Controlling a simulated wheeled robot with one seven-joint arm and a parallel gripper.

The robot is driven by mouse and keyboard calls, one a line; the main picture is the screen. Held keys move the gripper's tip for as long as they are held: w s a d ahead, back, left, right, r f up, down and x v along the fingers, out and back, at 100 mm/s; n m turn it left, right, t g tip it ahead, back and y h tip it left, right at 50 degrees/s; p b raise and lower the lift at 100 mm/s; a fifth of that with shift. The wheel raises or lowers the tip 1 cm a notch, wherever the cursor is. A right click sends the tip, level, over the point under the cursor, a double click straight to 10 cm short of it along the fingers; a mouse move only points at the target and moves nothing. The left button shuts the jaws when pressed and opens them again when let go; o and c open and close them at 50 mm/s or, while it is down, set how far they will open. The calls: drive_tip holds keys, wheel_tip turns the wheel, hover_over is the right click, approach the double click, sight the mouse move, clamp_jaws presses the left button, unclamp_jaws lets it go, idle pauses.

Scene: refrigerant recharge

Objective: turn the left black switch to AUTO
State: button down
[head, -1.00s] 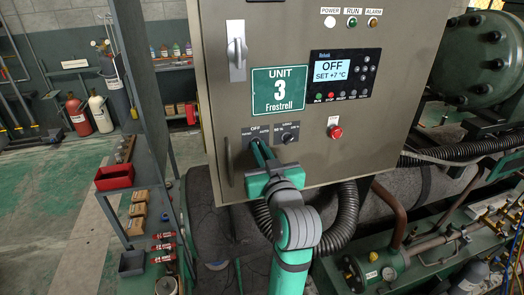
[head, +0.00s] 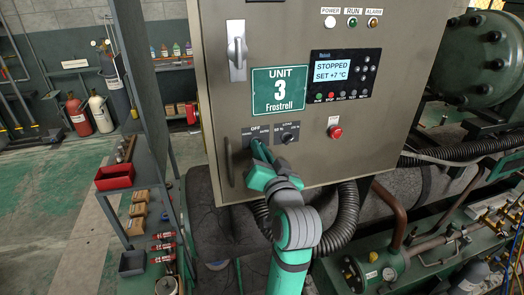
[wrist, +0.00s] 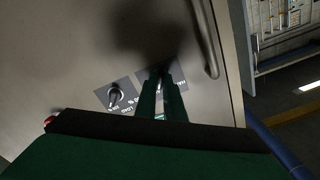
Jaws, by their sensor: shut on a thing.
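The left black switch sits on its grey label plate (head: 256,130) low on the cabinet door, where OFF is legible. My gripper (head: 257,148) covers the switch in the head view. In the wrist view my gripper (wrist: 162,88) has its two green fingers shut around the switch, which is mostly hidden between them. The pointer of the switch cannot be read. The right black switch (head: 287,139) is uncovered beside it and also shows in the wrist view (wrist: 115,97). The display (head: 332,71) reads STOPPED, SET +7 °C.
A red stop button (head: 335,132) is to the right of the switches. A vertical door handle (head: 229,163) is close on the left, and shows in the wrist view (wrist: 206,40). A shelf with a red bin (head: 114,177) stands further left. Black hoses (head: 342,220) hang below.

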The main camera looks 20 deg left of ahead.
drive_tip(key=shift+d+m, duration=0.2)
drive_tip(key=shift+m, duration=0.4)
drive_tip(key=c, duration=1.9)
unclamp_jaws()
drive_tip(key=shift+w, duration=0.1)
drive_tip(key=shift+c, duration=0.2)
drive_tip(key=v, duration=0.9)
drive_tip(key=shift+a, duration=0.1)
